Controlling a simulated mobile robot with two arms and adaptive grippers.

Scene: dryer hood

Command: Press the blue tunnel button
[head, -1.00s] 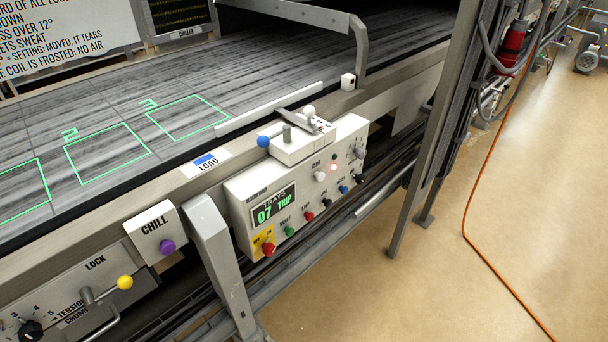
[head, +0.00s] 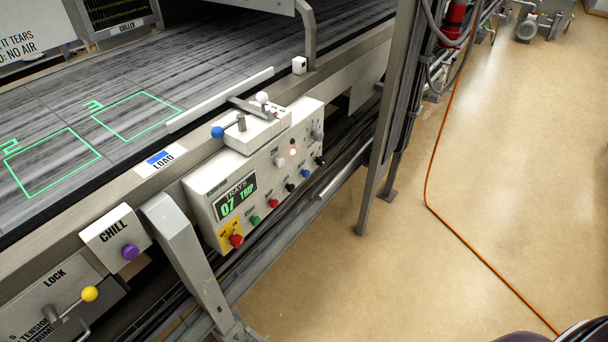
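A white control box (head: 206,194) is mounted on the front side of the conveyor. Its lower row has a green, a red, a black, a blue and another black button. The small blue button (head: 305,174) sits toward the right end of that row, between the two black ones. Its label is too small to read. A separate blue ball knob (head: 217,132) is on a lever on top of the box. Neither of my grippers is in view, and nothing touches the box. A dark and white curved part, possibly mine, shows at the bottom right corner.
A grey post (head: 384,130) stands right. The floor (head: 330,285) is open; an orange cable (head: 430,180) crosses it.

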